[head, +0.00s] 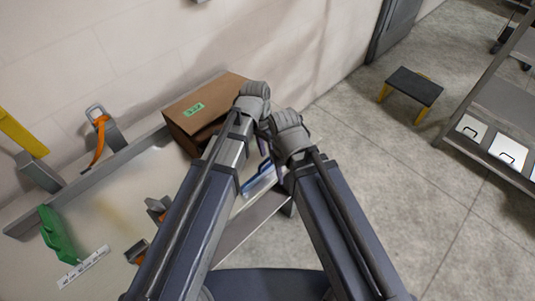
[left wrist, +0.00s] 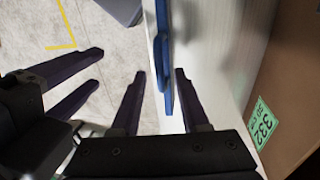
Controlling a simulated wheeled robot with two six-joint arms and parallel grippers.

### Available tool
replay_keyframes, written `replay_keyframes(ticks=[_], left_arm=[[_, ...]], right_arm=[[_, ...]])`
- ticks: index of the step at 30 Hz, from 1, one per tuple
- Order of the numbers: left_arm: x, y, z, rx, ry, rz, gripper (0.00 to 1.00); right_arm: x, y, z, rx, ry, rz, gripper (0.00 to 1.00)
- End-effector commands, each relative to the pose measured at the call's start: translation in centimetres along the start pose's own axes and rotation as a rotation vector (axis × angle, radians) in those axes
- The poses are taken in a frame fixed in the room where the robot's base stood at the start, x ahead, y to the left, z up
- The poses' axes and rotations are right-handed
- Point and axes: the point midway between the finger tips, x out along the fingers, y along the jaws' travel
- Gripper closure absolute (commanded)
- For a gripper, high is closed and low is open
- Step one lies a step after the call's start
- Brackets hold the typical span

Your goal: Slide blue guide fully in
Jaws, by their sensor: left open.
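The blue guide (head: 262,178) shows partly in the head view between my two arms, near the table's edge; part is hidden by the arms. In the left wrist view the blue guide (left wrist: 163,50) runs down the pale surface, and its lower end lies between the fingers of my left gripper (left wrist: 160,74). The fingers are open, one on each side of it, with gaps visible. In the head view my left gripper (head: 265,145) is mostly hidden by the wrists. My right gripper (left wrist: 99,68) shows at the left of the wrist view, fingers apart and empty.
A brown box (head: 187,134) with a green label stands behind my left arm; it also shows in the left wrist view (left wrist: 300,95). A green piece (head: 58,236), a label strip (head: 83,268) and an orange strap-like piece (head: 98,143) are at left. The floor at right has a stool (head: 413,85).

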Motion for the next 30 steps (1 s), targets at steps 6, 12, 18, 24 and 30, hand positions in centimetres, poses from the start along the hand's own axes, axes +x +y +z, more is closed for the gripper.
replay_keyframes(ticks=[6,12,18,24,30], left_arm=[[-0.04,0.01,0.0,0.0,0.0,0.0,0.72],[-0.03,0.0,-0.01,0.0,0.0,0.0,0.95],[-0.03,0.0,0.0,0.0,0.0,0.0,1.0],[-0.03,0.0,0.0,0.0,0.0,0.0,1.0],[-0.03,0.0,0.0,0.0,0.0,0.0,1.0]], right_arm=[[-0.04,0.0,0.0,0.0,0.0,0.0,0.5],[-0.03,0.0,0.0,0.0,0.0,0.0,0.5],[-0.03,0.0,0.0,0.0,0.0,0.0,0.5],[-0.03,0.0,0.0,0.0,0.0,0.0,0.5],[-0.03,0.0,0.0,0.0,0.0,0.0,0.5]])
